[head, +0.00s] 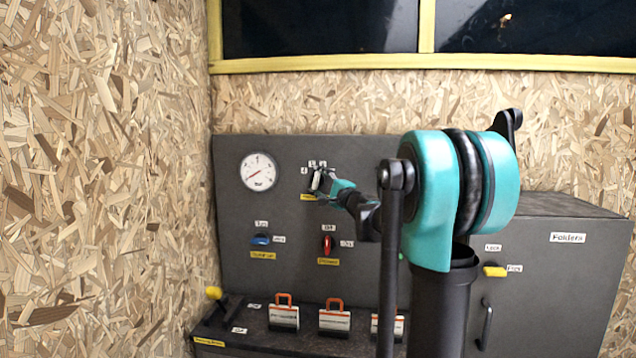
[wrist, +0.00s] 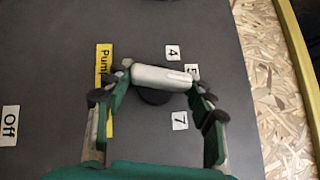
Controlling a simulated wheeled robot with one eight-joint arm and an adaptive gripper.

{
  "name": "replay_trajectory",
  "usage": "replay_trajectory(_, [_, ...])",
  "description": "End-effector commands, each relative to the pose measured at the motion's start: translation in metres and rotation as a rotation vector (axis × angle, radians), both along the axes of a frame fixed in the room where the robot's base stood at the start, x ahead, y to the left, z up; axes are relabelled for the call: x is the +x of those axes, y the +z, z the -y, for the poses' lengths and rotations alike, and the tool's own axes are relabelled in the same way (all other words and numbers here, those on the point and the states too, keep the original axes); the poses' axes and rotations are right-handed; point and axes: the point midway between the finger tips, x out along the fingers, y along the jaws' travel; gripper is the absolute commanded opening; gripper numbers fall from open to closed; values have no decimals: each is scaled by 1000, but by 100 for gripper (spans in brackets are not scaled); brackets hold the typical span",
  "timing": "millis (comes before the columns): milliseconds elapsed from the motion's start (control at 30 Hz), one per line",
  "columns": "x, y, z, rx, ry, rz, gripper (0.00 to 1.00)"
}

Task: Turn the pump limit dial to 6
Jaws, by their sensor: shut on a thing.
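The pump limit dial (wrist: 160,77) is a silver bar knob on a dark round base on the grey panel. My gripper (wrist: 161,82) is shut on the knob, with one finger at each end of the bar in the wrist view. The bar's right end lies between the 5 label (wrist: 192,71) and the 7 label (wrist: 180,120); no 6 label is readable there. The 4 label (wrist: 172,52) is above the bar. The yellow label (wrist: 104,65), starting "Pum", is partly covered by a finger. In the head view my gripper (head: 322,183) hides most of the dial.
A round gauge (head: 259,171) is left of the dial. A blue switch (head: 261,239) and a red switch (head: 328,245) are below. Padlock-like tags (head: 284,316) stand on the lower ledge. A folder cabinet (head: 560,270) is at right, a chipboard wall (head: 100,180) at left.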

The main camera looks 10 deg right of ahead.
Motion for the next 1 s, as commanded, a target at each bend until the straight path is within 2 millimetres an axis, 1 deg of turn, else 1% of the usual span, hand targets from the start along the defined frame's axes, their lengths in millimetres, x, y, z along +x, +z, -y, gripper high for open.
replay_trajectory(300, [0,-2,0,100,-1,32,26])
replay_trajectory(767, [0,-1,0,113,-1,36,26])
replay_trajectory(800, [0,-1,0,112,-1,37,57])
replay_trajectory(933, [0,-1,0,113,-1,36,73])
replay_trajectory(967, [0,-1,0,113,-1,36,76])
replay_trajectory(1000, [0,-1,0,113,-1,36,76])
